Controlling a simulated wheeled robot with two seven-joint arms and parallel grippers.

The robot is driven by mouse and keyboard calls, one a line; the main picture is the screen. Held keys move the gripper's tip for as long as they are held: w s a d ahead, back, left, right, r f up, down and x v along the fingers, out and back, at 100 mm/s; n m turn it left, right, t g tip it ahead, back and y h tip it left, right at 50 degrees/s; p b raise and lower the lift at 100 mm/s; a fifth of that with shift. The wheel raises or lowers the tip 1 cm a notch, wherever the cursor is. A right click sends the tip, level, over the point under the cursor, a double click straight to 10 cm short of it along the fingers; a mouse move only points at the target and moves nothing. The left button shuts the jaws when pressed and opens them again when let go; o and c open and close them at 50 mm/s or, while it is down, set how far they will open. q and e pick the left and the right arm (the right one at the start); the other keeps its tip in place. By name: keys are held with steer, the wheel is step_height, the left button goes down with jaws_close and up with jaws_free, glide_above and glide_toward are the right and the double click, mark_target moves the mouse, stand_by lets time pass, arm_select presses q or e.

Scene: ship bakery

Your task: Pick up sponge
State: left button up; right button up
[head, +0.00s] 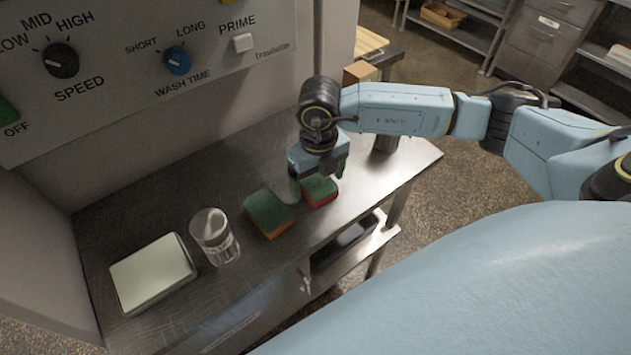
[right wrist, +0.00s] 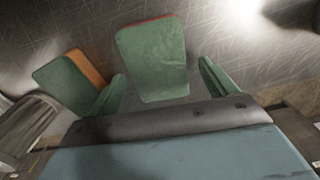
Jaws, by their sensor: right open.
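A green sponge with a red underside (head: 320,191) lies on the steel table. My right gripper (head: 318,177) is right at it, pointing down, open. In the right wrist view the same sponge (right wrist: 153,58) shows between the two spread fingers, with gaps on both sides. A second green sponge, with an orange underside (head: 268,212), lies just left of it; it also shows in the right wrist view (right wrist: 66,82), beside and partly behind the left finger. My left gripper is in neither view.
A clear glass (head: 215,238) and a pale flat box (head: 153,273) stand further left on the steel table (head: 175,215). A metal container (head: 386,141) stands behind the right arm. The control panel (head: 130,60) rises behind. A shelf is below the table.

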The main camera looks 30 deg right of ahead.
mark_target(319, 183)
steer(key=shift+c, duration=0.5)
steer(key=c, duration=1)
steer(key=shift+o, duration=0.2)
step_height(319, 183, up, 10)
